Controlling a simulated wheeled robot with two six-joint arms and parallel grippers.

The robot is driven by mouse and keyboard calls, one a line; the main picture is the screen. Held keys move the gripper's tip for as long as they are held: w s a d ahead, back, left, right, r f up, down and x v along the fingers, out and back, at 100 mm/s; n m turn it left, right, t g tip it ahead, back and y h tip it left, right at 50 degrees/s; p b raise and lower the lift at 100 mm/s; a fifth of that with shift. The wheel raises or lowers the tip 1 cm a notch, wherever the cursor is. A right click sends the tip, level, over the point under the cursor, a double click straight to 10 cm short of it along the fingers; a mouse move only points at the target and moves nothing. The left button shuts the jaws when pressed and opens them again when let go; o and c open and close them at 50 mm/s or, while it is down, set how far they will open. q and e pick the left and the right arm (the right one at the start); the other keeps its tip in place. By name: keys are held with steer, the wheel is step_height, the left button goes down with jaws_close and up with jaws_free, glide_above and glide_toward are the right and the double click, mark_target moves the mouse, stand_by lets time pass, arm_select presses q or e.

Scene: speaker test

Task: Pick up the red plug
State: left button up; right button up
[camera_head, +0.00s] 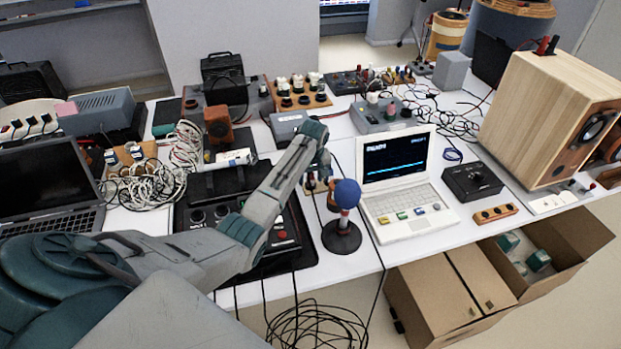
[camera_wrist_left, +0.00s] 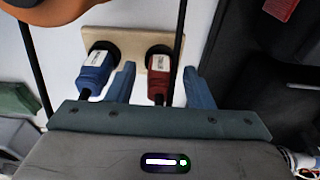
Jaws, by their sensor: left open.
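The red plug (camera_wrist_left: 160,76) sits upright in the right-hand socket of a small wooden socket board (camera_wrist_left: 133,40) in the left wrist view, its dark cable end toward me. A blue plug (camera_wrist_left: 95,72) sits in the socket to its left. My left gripper (camera_wrist_left: 160,82) is open, with one blue finger on each side of the red plug; the left finger lies between the two plugs. I cannot tell whether either finger touches it. In the head view my left gripper (camera_head: 318,162) points down over the table, largely hiding the plugs. My right gripper is not in view.
A blue-topped microphone (camera_head: 345,195) on a round black base stands close right of my gripper. A white laptop (camera_head: 401,185) is farther right. Black equipment (camera_head: 298,255) lies under my left arm. Dark cables run close by and hang over the table's front edge.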

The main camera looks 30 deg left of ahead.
arm_select(q)
steer(key=shift+c, duration=0.2)
jaws_close()
step_height(320, 180, up, 9)
steer(key=shift+r+b, duration=0.15)
steer(key=shift+b, duration=0.75)
steer(key=shift+r, duration=0.35)
